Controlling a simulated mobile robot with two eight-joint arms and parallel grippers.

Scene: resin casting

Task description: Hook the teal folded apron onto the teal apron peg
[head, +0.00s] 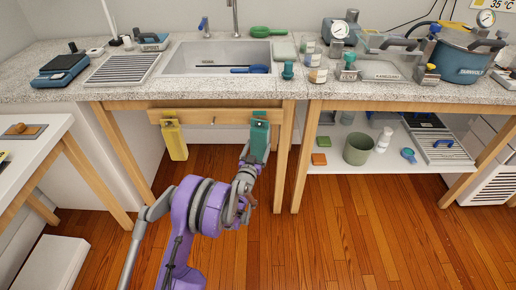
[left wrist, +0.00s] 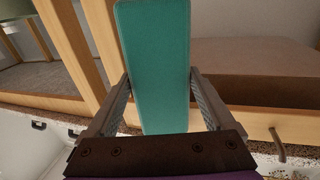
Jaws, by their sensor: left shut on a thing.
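The teal folded apron (head: 259,143) is upright in front of the wooden rail under the sink counter, at the rail's right part. A small teal piece (head: 259,114) at its top seems to be the teal peg or its marker. I cannot tell whether the apron's loop is around the peg. My left gripper (head: 247,158) is shut on the apron. My right gripper is not in view.
A yellow folded apron (head: 174,140) hangs on the rail (head: 195,116) to the left. A small bare peg (left wrist: 277,140) shows beside the teal apron. Table legs (head: 285,155) stand close on the right. The lower shelf (head: 335,160) holds a green pot (head: 358,149). The floor in front is clear.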

